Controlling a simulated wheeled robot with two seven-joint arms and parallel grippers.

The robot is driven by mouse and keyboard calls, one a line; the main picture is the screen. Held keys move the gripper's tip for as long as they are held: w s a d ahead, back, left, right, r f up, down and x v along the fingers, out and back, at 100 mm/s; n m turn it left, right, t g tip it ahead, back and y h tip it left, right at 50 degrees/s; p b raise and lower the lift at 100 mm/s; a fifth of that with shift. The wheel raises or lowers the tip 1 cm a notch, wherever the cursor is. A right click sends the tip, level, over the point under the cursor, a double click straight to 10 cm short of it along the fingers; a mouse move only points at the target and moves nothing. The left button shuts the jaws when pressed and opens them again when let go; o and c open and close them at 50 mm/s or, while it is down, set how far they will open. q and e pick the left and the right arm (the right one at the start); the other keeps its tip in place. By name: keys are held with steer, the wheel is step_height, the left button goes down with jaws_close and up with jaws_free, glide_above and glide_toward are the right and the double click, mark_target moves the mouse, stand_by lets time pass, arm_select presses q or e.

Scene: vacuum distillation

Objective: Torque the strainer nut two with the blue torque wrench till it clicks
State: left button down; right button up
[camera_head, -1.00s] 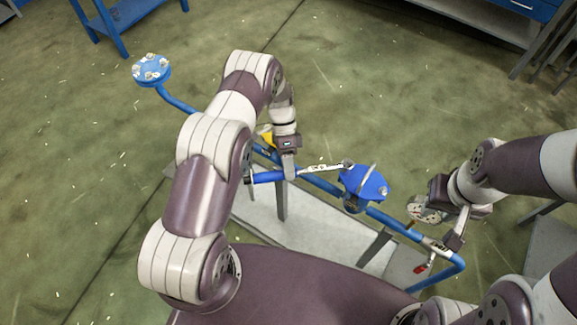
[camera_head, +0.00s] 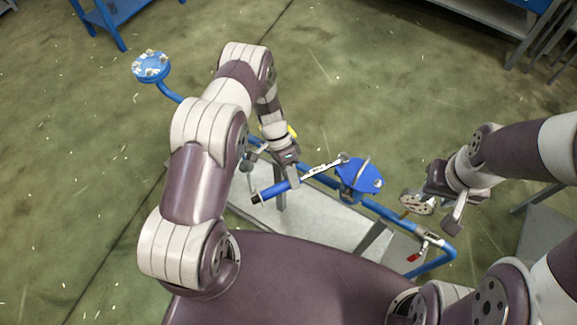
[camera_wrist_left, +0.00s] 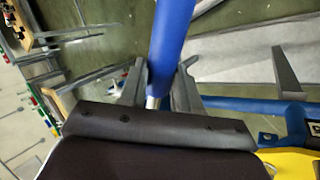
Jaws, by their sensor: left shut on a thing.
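The blue torque wrench has a blue handle (camera_head: 272,191) and a silver shaft (camera_head: 320,171). My left gripper (camera_head: 293,181) is shut around the handle near the shaft, and the handle also runs between its fingers in the left wrist view (camera_wrist_left: 172,40). The wrench head (camera_head: 343,158) meets the left edge of the blue strainer flange (camera_head: 350,182); the nut under it is hidden or too small to make out. Another small nut (camera_head: 378,183) shows at the flange's right edge. My right gripper (camera_head: 452,213) hangs beside a round gauge (camera_head: 417,203); its finger gap is unclear.
A blue pipe (camera_head: 391,215) runs past the strainer above a grey base plate (camera_head: 335,228). A red-handled valve (camera_head: 413,257) sits at lower right. A blue flange with several bolts (camera_head: 150,65) stands at upper left. Open floor lies beyond.

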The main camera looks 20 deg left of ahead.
arm_select(q)
steer(key=shift+s+d, duration=0.1)
steer(key=shift+s+d+r, duration=0.1)
steer(key=shift+d+r, duration=0.05)
steer(key=s+d+n+t+h+p, duration=0.1)
steer(key=s+d+n+t+p, duration=0.1)
steer(key=d+n, duration=0.4)
steer(key=s+d+n+t+p, duration=0.2)
steer(key=d+n+t, duration=0.3)
steer(key=d, duration=0.6)
steer(key=shift+s+n+t+h, duration=0.35)
steer(key=shift+s+n, duration=0.25)
steer(key=shift+n, duration=0.3)
